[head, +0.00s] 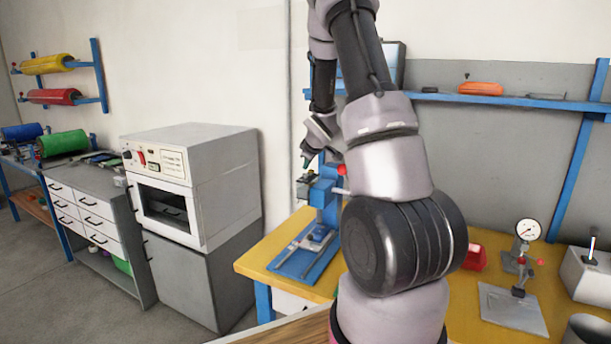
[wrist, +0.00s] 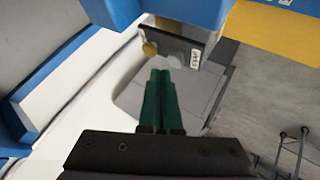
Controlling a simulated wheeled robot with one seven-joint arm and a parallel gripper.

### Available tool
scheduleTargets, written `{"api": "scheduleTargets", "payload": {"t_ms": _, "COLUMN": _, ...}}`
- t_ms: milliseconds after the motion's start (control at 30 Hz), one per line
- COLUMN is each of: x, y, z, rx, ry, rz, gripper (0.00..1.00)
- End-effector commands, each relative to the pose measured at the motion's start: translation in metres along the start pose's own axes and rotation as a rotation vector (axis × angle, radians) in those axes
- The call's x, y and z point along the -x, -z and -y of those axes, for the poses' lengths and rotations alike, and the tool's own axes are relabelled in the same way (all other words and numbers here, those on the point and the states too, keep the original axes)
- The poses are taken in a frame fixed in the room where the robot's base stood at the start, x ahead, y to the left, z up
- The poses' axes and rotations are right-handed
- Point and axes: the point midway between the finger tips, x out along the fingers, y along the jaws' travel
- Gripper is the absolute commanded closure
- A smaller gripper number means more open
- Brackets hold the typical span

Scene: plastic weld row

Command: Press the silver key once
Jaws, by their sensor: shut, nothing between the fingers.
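My gripper (wrist: 160,74) is shut and empty, its two green fingers side by side. It also shows in the head view (head: 305,162), small, over a blue bench machine. In the wrist view a pale, silvery round key (wrist: 175,61) lies just beyond and slightly right of the fingertips. I cannot tell whether they touch. A gold round key (wrist: 150,48) sits to its left. Both are by a dark panel (wrist: 188,52) with a small white label. In the head view the keys are too small to make out.
The blue machine (head: 325,195) stands on a yellow bench (head: 258,262). A red knob (head: 342,169) sticks out at its right side. A grey oven (head: 200,185) stands left of the bench. A gauge stand (head: 527,232) and a red object (head: 474,258) are to the right.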

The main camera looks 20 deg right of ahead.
Motion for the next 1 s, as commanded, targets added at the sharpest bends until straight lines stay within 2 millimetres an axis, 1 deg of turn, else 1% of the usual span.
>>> {"api": "scheduleTargets", "payload": {"t_ms": 600, "x": -0.0002, "y": -0.0002, "z": 0.0002, "rx": 0.000, "ry": 0.000, "rz": 0.000, "gripper": 1.00}}
{"api": "scheduleTargets", "payload": {"t_ms": 1000, "x": -0.0059, "y": -0.0043, "z": 0.0045, "rx": 0.000, "ry": 0.000, "rz": 0.000, "gripper": 1.00}}
